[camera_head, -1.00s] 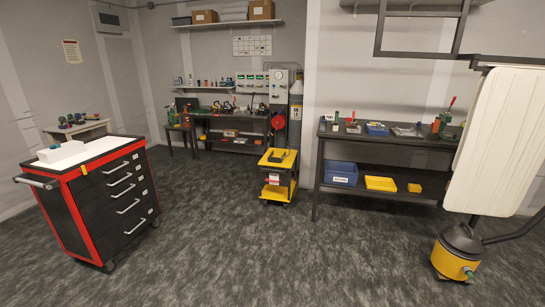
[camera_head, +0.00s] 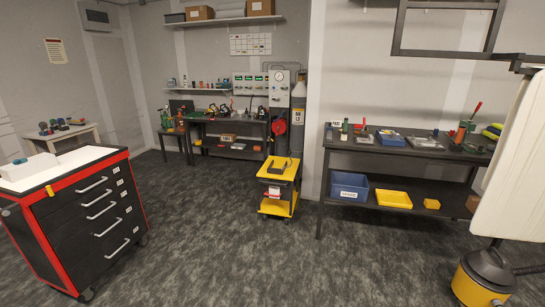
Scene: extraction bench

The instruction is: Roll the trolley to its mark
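A small yellow trolley (camera_head: 275,208) with a yellow top tray and a yellow lower shelf stands on the dark carpet near the middle of the view. A dark item lies on its top, and its middle is black. A red and black drawer cabinet on castors (camera_head: 62,184), with a white top, stands at the left, nearer to me and partly cut off by the picture edge. I cannot make out a floor mark. Neither of my grippers is in view.
A dark bench (camera_head: 400,150) with tools and bins stands right of the yellow trolley. A yellow and black vacuum (camera_head: 483,280) and a white panel (camera_head: 520,170) are at the right edge. The carpet (camera_head: 230,260) between cabinet and vacuum is clear.

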